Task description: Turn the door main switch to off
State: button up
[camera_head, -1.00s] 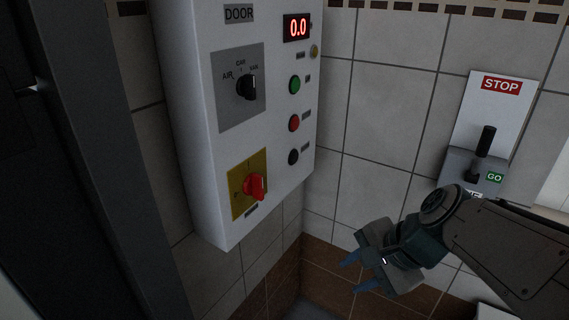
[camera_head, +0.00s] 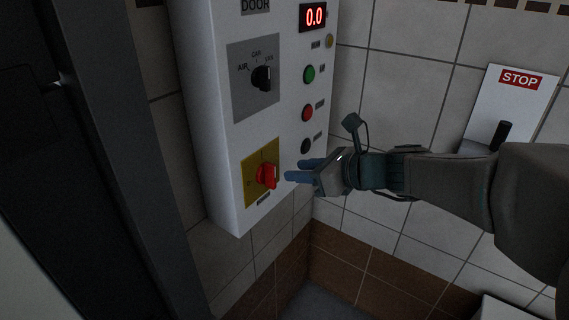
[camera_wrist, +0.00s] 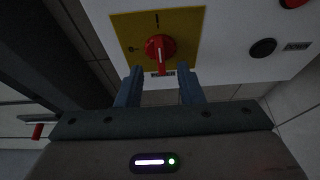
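The door main switch is a red rotary knob (camera_head: 266,176) on a yellow plate (camera_head: 249,190), low on the white panel labelled DOOR. In the wrist view the red knob (camera_wrist: 160,50) shows with its handle pointing down, toward the gap between my fingers; an "I" mark is above it and a "0" mark at its left. My gripper (camera_head: 290,172) is just right of the knob in the head view, pointing at it. In the wrist view my gripper (camera_wrist: 158,80) has its two blue fingers apart, one on each side below the knob, with nothing clearly held between them.
The panel also has a black selector (camera_head: 262,78), a green button (camera_head: 309,74), a red button (camera_head: 307,112) and a black button (camera_head: 305,146), close to my gripper. A STOP/GO lever plate (camera_head: 520,85) is on the tiled wall at right. A dark frame (camera_head: 90,150) stands at left.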

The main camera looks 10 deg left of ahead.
aim_at(275, 170)
jog(key=x, duration=0.6)
jog(key=shift+w+a+f, duration=0.15)
jog(key=shift+w+a, duration=0.05)
jog(key=shift+a, duration=0.05)
grip_shut()
